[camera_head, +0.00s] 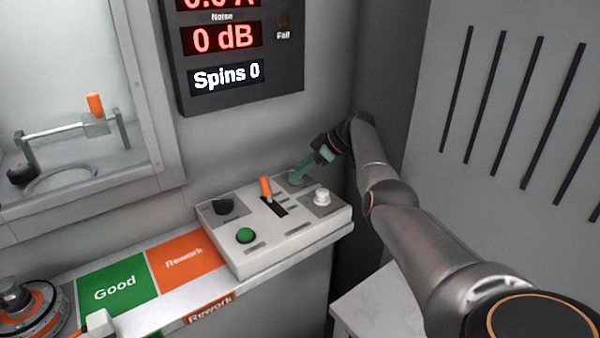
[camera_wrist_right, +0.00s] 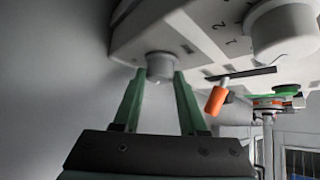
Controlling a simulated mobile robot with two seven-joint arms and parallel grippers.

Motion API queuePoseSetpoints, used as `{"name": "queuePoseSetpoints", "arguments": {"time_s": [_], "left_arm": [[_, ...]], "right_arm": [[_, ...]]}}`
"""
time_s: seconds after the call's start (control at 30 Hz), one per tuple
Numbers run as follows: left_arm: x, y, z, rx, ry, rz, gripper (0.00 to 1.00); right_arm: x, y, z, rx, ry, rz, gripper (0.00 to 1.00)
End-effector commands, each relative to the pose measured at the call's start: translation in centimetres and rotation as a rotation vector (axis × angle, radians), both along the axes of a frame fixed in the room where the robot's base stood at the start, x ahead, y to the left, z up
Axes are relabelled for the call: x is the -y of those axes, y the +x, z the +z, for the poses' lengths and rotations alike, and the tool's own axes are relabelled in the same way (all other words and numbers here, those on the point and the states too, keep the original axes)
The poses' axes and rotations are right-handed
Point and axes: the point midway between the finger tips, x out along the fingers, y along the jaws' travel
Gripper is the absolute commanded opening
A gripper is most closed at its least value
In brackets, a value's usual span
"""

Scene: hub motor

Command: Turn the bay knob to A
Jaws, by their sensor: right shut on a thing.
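My right gripper (camera_head: 298,176) reaches the back of a light grey control box (camera_head: 290,234) from the right. In the right wrist view its green fingers (camera_wrist_right: 160,78) are shut on a small grey knob (camera_wrist_right: 160,67), one finger on each side. No letter A shows beside this knob, and its setting cannot be read. A larger white knob (camera_head: 322,197) stands nearer the front right; the numbers 1 and 2 show by it in the wrist view (camera_wrist_right: 285,32). My left gripper is not in view.
The box also carries an orange lever (camera_head: 266,188), a black knob (camera_head: 223,206) and a green button (camera_head: 245,235). A dark display (camera_head: 240,90) reads "Spins 0". Green "Good" (camera_head: 115,287) and orange "Rework" (camera_head: 185,262) pads lie left of the box. A slotted grey panel (camera_head: 500,110) stands right.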

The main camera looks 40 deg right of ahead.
Motion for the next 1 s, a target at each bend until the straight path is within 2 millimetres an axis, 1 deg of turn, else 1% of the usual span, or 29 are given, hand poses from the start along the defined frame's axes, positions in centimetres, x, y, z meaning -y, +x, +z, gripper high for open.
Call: {"name": "queuePoseSetpoints", "arguments": {"time_s": [0.37, 0.4, 0.63, 0.87, 1.0], "left_arm": [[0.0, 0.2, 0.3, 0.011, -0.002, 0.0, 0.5], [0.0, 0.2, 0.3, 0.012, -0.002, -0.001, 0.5], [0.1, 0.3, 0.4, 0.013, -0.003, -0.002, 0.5], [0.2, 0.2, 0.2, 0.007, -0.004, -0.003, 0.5], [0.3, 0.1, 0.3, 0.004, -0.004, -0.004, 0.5]], "right_arm": [[0.0, 0.1, 0.0, 0.002, -0.002, 0.003, 0.0], [0.0, 0.1, 0.0, 0.002, -0.002, 0.003, 0.46], [0.0, 0.0, 0.0, 0.002, -0.001, 0.001, 0.71], [0.0, 0.0, 0.1, 0.002, -0.001, 0.001, 0.71], [0.0, 0.1, 1.0, 0.003, -0.001, 0.001, 0.71]]}}
